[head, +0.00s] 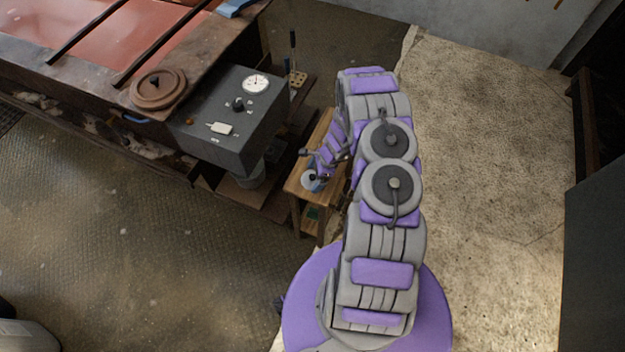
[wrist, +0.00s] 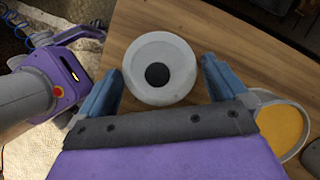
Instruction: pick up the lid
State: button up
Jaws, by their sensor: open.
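A round pale grey lid with a black knob (wrist: 158,70) lies on a wooden tabletop in the wrist view. In the head view, the lid (head: 308,180) shows small at the front of the wooden stand, partly covered by my gripper (head: 318,176). My gripper (wrist: 161,68) is open, with one blue finger on each side of the lid in the wrist view. Gaps show between the fingers and the lid. I cannot tell whether the fingertips are above the lid or down beside it.
A round orange-topped thing with a grey rim (wrist: 283,130) sits right of my gripper. The small wooden stand (head: 297,194) is beside a dark box with a gauge (head: 232,112). A rusty round disc (head: 158,88) lies on the bench. Open floor (head: 490,180) lies to the right.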

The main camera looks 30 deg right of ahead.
jog(key=c, duration=0.7)
jog(key=shift+r, duration=0.1)
jog(key=shift+c, duration=0.2)
